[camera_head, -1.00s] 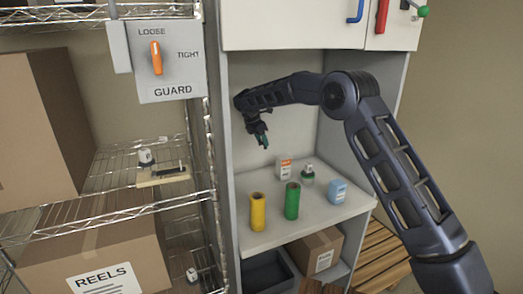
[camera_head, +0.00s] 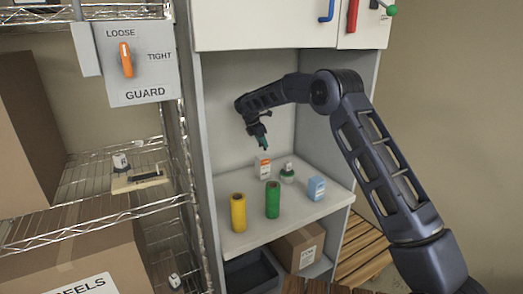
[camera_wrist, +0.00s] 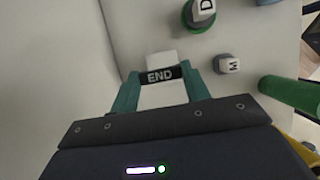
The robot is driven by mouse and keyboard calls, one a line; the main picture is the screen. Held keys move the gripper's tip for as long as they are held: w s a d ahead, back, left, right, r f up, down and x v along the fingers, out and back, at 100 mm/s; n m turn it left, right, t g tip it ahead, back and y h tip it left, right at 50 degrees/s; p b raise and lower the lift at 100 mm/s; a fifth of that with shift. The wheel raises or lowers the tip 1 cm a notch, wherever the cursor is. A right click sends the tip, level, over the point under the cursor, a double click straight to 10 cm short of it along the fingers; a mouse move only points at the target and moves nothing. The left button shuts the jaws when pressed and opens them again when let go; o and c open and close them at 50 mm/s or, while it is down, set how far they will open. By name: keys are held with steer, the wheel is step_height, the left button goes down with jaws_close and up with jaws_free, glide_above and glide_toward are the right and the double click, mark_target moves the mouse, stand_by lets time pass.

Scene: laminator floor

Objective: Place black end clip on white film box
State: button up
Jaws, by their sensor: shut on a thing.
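My gripper (camera_wrist: 160,92) has teal fingers shut on the black end clip (camera_wrist: 159,75), which reads END in white. White shows behind and below the clip between the fingers; I cannot tell if this is part of the clip. In the head view my gripper (camera_head: 265,147) hangs above the back of the cabinet shelf. Just below it stands a small white box with an orange band (camera_head: 262,168), possibly the film box; a gap seems to remain between them. The clip is too small to make out in the head view.
A wire rack with a cream block (camera_head: 138,182) stands left. Overhead cupboards hang above.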

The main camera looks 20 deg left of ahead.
steer(key=shift+f, duration=2)
steer(key=shift+f, duration=0.15)
steer(key=o, duration=0.9)
steer(key=shift+o, duration=0.2)
steer(key=v, duration=1.2)
steer(key=shift+r, duration=0.2)
